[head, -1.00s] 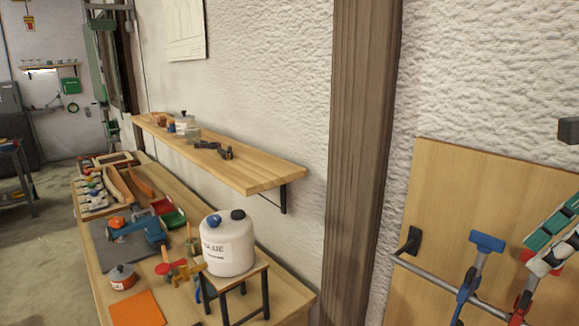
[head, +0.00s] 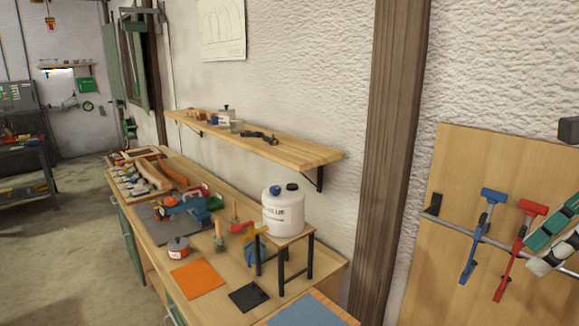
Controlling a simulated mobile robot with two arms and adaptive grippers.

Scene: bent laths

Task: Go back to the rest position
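Nothing held is visible. My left gripper is not in view.
A workbench (head: 232,262) along the wall bears tools, an orange sheet (head: 197,278) and a white glue container (head: 284,210) on a small stand (head: 283,240). A wooden shelf (head: 300,150) hangs above. Clamps hang on a board (head: 450,165) at right. The floor (head: 70,250) at left is clear.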

